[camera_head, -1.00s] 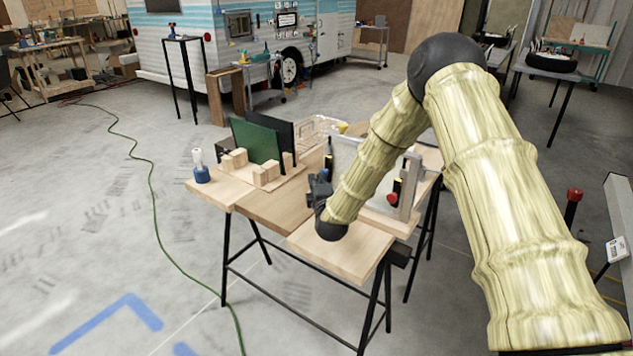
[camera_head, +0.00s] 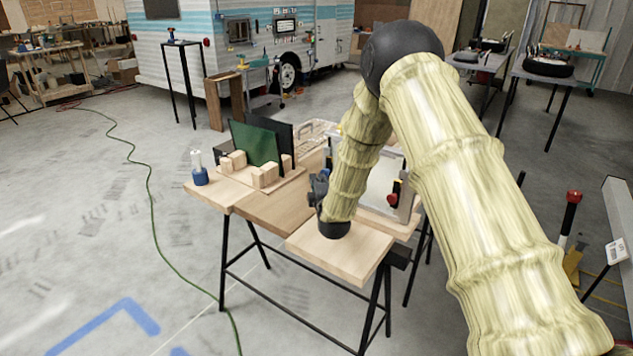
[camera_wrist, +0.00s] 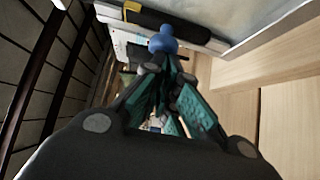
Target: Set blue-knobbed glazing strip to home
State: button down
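The blue knob (camera_wrist: 162,40) shows in the wrist view just at the tips of my gripper (camera_wrist: 167,72). The fingers have teal pads and stand on either side of a narrow gap. I cannot tell whether the tips touch the knob or grip it. In the head view, my gripper (camera_head: 318,190) is low over the workbench, largely hidden by my arm, and the blue knob cannot be made out. A pale framed panel (camera_head: 382,187) lies behind my arm, with a red-knobbed piece (camera_head: 393,195) at its right side.
Green and black sheets (camera_head: 255,143) stand in wooden blocks on the bench (camera_head: 265,212). A blue-based bottle (camera_head: 200,172) stands at its left corner. The bench's front right board (camera_head: 350,252) is clear. In the wrist view, a black-and-yellow piece (camera_wrist: 170,22) lies beyond the knob.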

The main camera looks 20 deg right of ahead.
jog(key=shift+w+d+r, duration=0.3)
jog(key=shift+d+r, duration=0.25)
jog(key=shift+r, duration=0.25)
jog(key=s+a+b, duration=0.1)
jog(key=s+a, duration=0.1)
jog(key=s, duration=0.4)
jog(key=s+a+f+b, duration=0.1)
jog(key=s+a, duration=0.2)
jog(key=s, duration=0.4)
jog(key=shift+a+f, duration=0.25)
jog(key=shift+f, duration=0.1)
